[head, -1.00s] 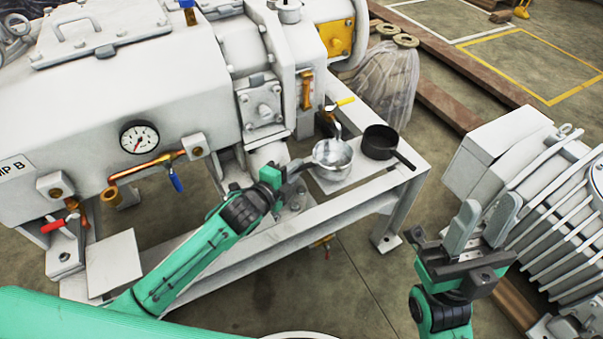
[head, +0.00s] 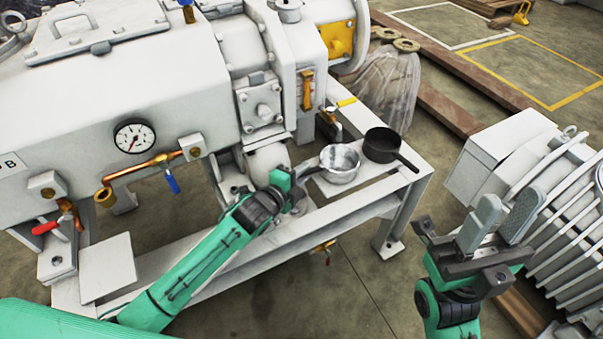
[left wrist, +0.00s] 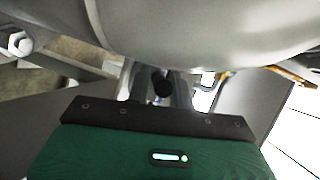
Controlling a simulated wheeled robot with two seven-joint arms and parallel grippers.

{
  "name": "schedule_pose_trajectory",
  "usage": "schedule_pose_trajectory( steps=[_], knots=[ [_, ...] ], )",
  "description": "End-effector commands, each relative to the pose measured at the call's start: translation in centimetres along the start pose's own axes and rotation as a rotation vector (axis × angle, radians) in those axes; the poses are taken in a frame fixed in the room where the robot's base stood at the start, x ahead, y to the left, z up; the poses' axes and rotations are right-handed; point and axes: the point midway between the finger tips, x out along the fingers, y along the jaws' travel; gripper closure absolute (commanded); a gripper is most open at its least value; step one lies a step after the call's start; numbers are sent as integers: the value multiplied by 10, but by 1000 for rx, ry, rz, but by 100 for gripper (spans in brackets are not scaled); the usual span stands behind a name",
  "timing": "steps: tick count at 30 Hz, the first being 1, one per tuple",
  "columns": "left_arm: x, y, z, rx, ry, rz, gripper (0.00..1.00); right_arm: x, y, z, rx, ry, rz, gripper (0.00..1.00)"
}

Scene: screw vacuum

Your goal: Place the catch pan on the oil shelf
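A silver pan (head: 340,163) stands at the right end of the white frame's shelf, beside a black pan (head: 382,146). I cannot tell which of the two is the catch pan. The silver pan's handle points left toward my left gripper (head: 294,184), which is right at the handle's end. Its fingers are mostly hidden, so I cannot tell whether it grips the handle. The left wrist view shows the gripper body and dark, unclear parts between the fingers (left wrist: 162,88). My right gripper (head: 500,222) is open and empty, in front of the grey finned motor.
The large white pump (head: 80,120) with its gauge (head: 135,136) fills the left and overhangs my left gripper. The white frame (head: 350,208) runs below it. A finned motor (head: 560,200) stands at right. Floor between frame and motor is clear.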

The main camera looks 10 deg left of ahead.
Motion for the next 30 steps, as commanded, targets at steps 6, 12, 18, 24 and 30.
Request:
schedule_pose_trajectory(
  steps=[6, 12, 18, 24, 30],
  knots=[
    [0, 0, 0, 0, 0, 0, 63, -1, 0, 0, 0, -5, 1, 64],
    [-1, -4, 0, 0, 0, -2, 63, -1, 0, 1, 0, -4, 0, 64],
    [-28, -4, 0, 0, -1, 2, 63, 8, 0, 0, 0, -3, 0, 64],
    [-70, -4, -1, 0, 0, 3, 63, 0, 0, 3, 1, -50, 11, 64],
    [-102, -3, 0, 0, -1, 2, 63, -9, 0, 8, 5, -122, 18, 64]
  ],
)
